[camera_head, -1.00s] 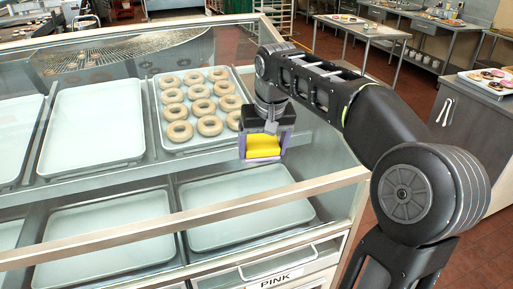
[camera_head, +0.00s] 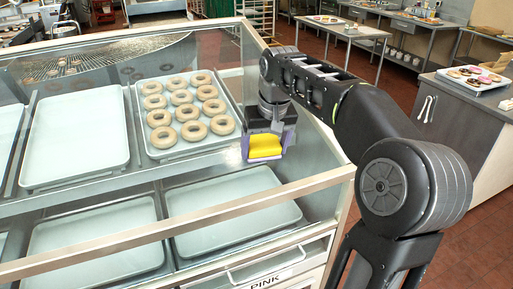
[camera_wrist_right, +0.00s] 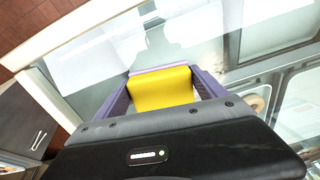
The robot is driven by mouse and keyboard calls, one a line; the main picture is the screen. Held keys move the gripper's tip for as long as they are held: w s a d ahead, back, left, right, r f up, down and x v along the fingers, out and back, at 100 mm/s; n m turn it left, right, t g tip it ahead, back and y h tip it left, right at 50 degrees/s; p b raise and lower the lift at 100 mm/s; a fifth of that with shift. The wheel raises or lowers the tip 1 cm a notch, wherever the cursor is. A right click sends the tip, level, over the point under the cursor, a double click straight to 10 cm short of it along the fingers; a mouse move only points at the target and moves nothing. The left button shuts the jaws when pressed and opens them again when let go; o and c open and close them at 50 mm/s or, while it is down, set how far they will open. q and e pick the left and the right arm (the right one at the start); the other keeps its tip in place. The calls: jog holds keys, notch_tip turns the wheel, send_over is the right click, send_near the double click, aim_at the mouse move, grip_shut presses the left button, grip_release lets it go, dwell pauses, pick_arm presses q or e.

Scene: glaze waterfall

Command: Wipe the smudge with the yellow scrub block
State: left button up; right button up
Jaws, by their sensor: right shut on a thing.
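The yellow scrub block (camera_head: 265,147) is between the fingers of my right gripper (camera_head: 264,150), which is shut on it. It is held in front of the sloped glass of the display case, near its right end. In the right wrist view the block (camera_wrist_right: 160,88) sits between the purple fingers, close to the glass (camera_wrist_right: 200,30). I cannot tell whether the block touches the glass. No smudge can be made out clearly; pale patches in the wrist view may be reflections. My left gripper is not in view.
The case holds a tray of doughnuts (camera_head: 186,155) and empty trays (camera_head: 75,140). Its metal frame rail (camera_head: 190,218) runs across below the block. A counter with a doughnut tray (camera_head: 480,80) stands at right.

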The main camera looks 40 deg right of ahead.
aim_at(239, 162)
jog(key=shift+s+d, duration=0.15)
jog(key=shift+d, duration=0.25)
jog(key=shift+a+f, duration=0.1)
jog(key=shift+w+a, duration=0.3)
jog(key=shift+a, duration=0.55)
jog(key=shift+w+a, duration=0.3)
jog(key=shift+a, duration=0.55)
jog(key=shift+w+a, duration=0.3)
jog(key=shift+a, duration=0.55)
jog(key=shift+w+a, duration=0.3)
jog(key=shift+a, duration=0.55)
jog(key=shift+a, duration=0.1)
jog(key=shift+w+a, duration=0.3)
jog(key=shift+a, duration=0.55)
jog(key=shift+w+a, duration=0.3)
jog(key=shift+a, duration=0.55)
